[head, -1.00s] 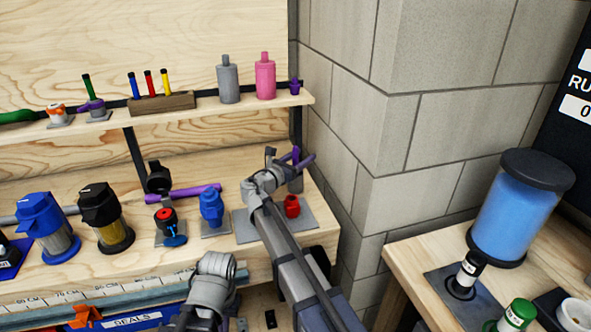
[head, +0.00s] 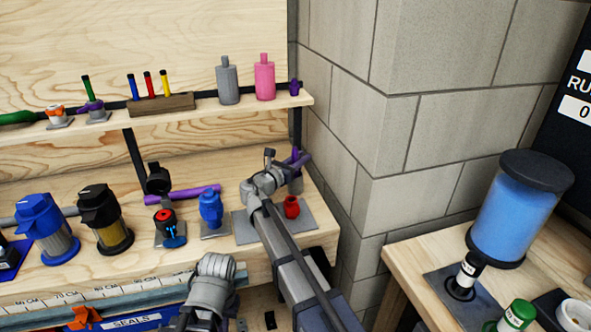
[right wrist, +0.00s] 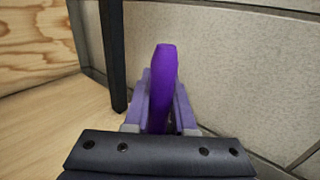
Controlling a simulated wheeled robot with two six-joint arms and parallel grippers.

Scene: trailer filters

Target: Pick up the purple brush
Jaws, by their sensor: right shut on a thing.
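The purple brush (right wrist: 162,88) stands between the fingers of my right gripper (right wrist: 160,108) in the right wrist view. The purple fingers touch it on both sides. In the head view my right gripper (head: 298,160) is at the right end of the workbench, shut on the brush's upright purple handle (head: 295,154). A grey upright piece shows just below the fingers; I cannot tell whether the brush still sits in it. The brush's lower end is hidden.
A red fitting (head: 291,207) stands on a grey plate close below the gripper. A shelf (head: 210,106) with grey and pink bottles runs above. The block wall (head: 340,190) is close on the right. A blue fitting (head: 210,210) stands to the left.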

